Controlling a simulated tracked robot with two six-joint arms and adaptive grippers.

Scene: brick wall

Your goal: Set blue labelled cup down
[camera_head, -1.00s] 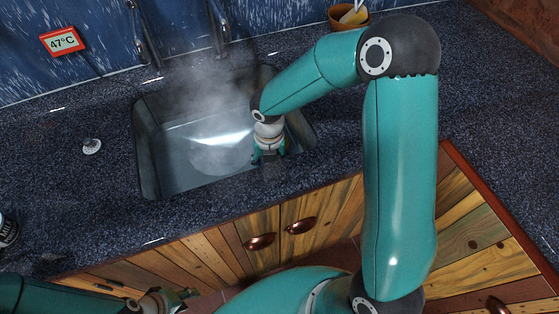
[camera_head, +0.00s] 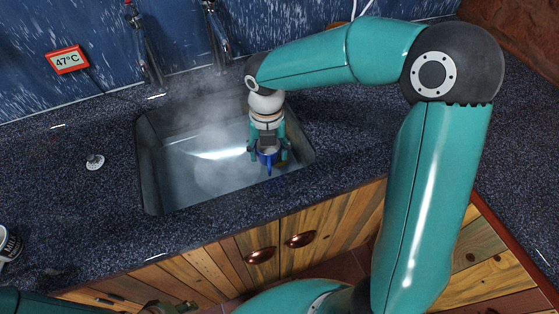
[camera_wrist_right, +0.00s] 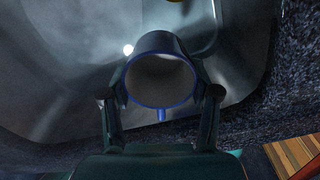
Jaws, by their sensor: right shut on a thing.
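A blue cup (camera_head: 268,157) is held by my right gripper (camera_head: 268,152) at the near right side of the sink. In the right wrist view the cup (camera_wrist_right: 162,80) stands between the two fingers, its open mouth towards the camera. It has a pale inside, a blue rim and a handle at the bottom of the picture. No label on it shows. I cannot tell whether the cup touches the sink. My left gripper (camera_head: 172,306) is partly in view at the bottom edge, away from the sink; its fingers are cut off.
The steel sink (camera_head: 146,170) holds steaming water. The speckled counter (camera_head: 90,200) left of the sink is mostly clear.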

